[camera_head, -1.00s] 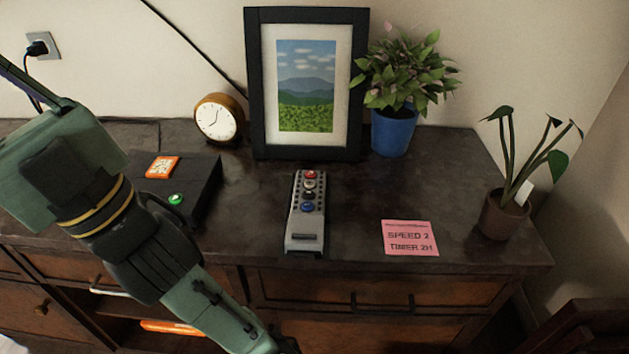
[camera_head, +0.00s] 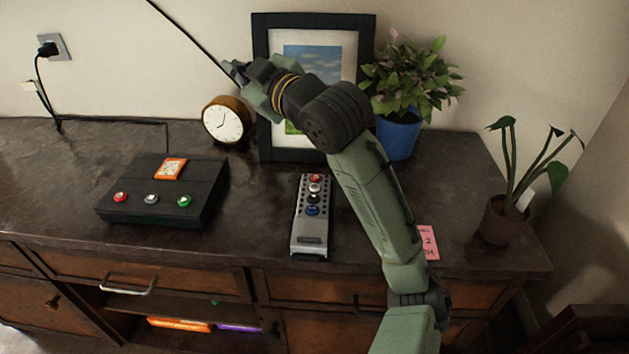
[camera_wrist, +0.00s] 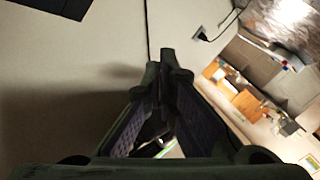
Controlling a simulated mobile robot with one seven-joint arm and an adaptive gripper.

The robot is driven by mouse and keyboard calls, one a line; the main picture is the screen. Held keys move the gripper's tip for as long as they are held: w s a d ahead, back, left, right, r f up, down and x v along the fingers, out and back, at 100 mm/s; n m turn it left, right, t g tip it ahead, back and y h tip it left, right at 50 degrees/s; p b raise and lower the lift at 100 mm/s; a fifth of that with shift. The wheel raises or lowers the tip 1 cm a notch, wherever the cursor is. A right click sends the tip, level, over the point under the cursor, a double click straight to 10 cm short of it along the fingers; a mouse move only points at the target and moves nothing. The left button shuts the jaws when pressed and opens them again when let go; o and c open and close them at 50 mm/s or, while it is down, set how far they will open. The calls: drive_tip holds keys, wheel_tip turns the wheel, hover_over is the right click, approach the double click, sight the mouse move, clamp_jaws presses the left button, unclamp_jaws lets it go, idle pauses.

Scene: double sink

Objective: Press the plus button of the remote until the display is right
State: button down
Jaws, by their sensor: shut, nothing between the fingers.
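A silver-grey remote (camera_head: 309,232) lies on the dark sideboard with red, pale, dark and blue round buttons in a column. Their marks are too small to read, so I cannot tell which is the plus. A black box (camera_head: 135,210) on the left has red, white and green buttons and a small orange display (camera_head: 170,168); its content is not readable. My gripper (camera_head: 230,68) is shut and empty, high before the wall, above and left of the remote. Its fingertips (camera_wrist: 165,58) meet in the wrist view.
A framed picture (camera_head: 263,100), a round clock (camera_head: 227,121) and a blue-potted plant (camera_head: 398,138) stand along the wall. A second plant (camera_head: 497,221) stands at the right. The sideboard between box and remote is clear. The wrist view shows mostly wall.

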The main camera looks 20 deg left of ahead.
drive_tip(key=w+d+f+n+g+h, duration=0.1)
drive_tip(key=w+d+f+g+h, duration=0.15)
drive_tip(key=d+f+h, duration=0.4)
drive_tip(key=g+h, duration=0.1)
hover_over(312, 188)
drive_tip(key=shift+n, duration=0.3)
wheel_tip(312, 188, down, 6)
drive_tip(key=shift+r, duration=0.15)
wheel_tip(312, 188, down, 9)
drive_tip(key=b, duration=0.6)
drive_tip(key=shift+r+b, duration=0.1)
drive_tip(key=shift+b, duration=0.3)
drive_tip(key=shift+f, duration=0.4)
